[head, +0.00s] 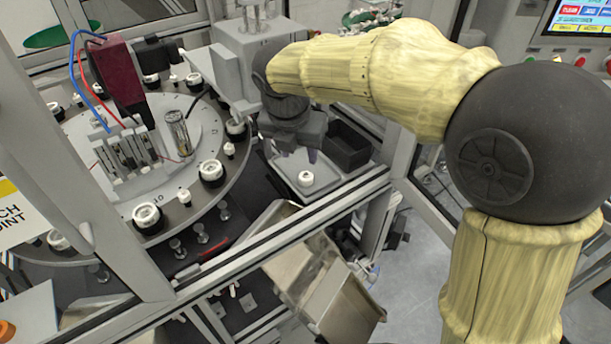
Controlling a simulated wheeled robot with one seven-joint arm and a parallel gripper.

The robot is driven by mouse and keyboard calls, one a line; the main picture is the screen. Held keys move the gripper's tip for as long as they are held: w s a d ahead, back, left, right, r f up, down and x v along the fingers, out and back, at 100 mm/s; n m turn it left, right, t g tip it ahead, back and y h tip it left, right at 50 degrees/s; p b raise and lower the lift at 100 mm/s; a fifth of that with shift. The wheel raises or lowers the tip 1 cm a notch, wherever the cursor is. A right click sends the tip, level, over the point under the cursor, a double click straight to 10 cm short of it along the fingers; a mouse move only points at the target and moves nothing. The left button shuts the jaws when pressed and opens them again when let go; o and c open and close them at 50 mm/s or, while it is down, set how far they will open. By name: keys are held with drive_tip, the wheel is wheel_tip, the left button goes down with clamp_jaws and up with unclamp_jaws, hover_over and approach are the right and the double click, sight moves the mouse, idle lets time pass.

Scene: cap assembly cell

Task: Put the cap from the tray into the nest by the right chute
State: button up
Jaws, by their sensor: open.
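A white cap (306,179) sits in a small grey tray (327,187) beside the rotary table. My gripper (292,153) hangs just above and behind the cap, fingers pointing down. It is open, and the cap appears apart from it. The dark round table (232,185) carries several black nests along its rim, such as one at its right edge (212,172) and one at its front (147,217); both hold white ring-shaped parts. A metal chute (318,275) slopes down below the frame rail. I cannot tell which nest belongs to the right chute.
A black open bin (348,147) stands right of my gripper. A grey frame rail (290,230) runs in front of the tray, and an upright post (80,190) stands at left. A maroon block (117,70) with hoses rises over the table.

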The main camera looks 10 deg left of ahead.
sight(306, 174)
drive_tip(key=x, duration=0.4)
drive_tip(key=shift+w, duration=0.1)
drive_tip(key=shift+w+f+p, duration=0.1)
drive_tip(key=shift+p, duration=0.2)
drive_tip(key=p+x, duration=0.1)
drive_tip(key=x, duration=0.3)
drive_tip(key=shift+w+d+f, duration=0.15)
drive_tip(key=shift+d+f, duration=0.05)
drive_tip(key=shift+f, duration=0.2)
drive_tip(key=shift+s, duration=0.2)
drive_tip(key=shift+w, duration=0.1)
drive_tip(key=c, duration=0.5)
